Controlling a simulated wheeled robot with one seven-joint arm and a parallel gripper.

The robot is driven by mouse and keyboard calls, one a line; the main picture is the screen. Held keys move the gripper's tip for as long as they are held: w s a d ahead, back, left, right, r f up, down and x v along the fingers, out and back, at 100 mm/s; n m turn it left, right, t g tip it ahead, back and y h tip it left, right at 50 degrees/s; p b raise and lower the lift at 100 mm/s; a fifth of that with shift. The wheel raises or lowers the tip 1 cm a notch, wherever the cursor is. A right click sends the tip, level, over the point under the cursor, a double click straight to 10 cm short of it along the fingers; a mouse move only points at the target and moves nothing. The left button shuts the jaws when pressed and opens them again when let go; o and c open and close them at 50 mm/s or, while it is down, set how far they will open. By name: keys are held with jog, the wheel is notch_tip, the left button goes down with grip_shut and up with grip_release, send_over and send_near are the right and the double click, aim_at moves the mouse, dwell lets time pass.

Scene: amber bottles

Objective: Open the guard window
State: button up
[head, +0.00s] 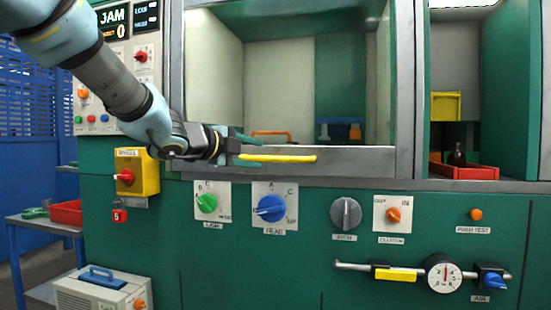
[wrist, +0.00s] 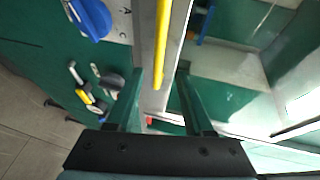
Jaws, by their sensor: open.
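The guard window (head: 365,160) is a clear pane in a grey metal frame in the middle of the green machine. Its bottom rail sits low, just above the control panel, and the window looks shut. A yellow bar handle (head: 290,158) runs level along that rail; it also shows in the wrist view (wrist: 162,45). My gripper (head: 256,148) is open at the left end of the handle. In the wrist view its two green fingers (wrist: 160,76) stand on either side of the handle's near end. I cannot tell whether either finger touches it.
Below the window are a green knob (head: 206,203), a blue knob (head: 271,208) and a grey knob (head: 346,213). A yellow box with a red knob (head: 126,177) sticks out under my arm. An open bay at right holds a red tray (head: 475,172) and a dark bottle (head: 457,154).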

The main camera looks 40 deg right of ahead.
aim_at(274, 158)
jog(key=x, duration=0.9)
jog(key=shift+w+d+f, duration=0.1)
jog(key=shift+d+f, duration=0.1)
jog(key=shift+d, duration=0.15)
grip_shut()
dwell(0.9)
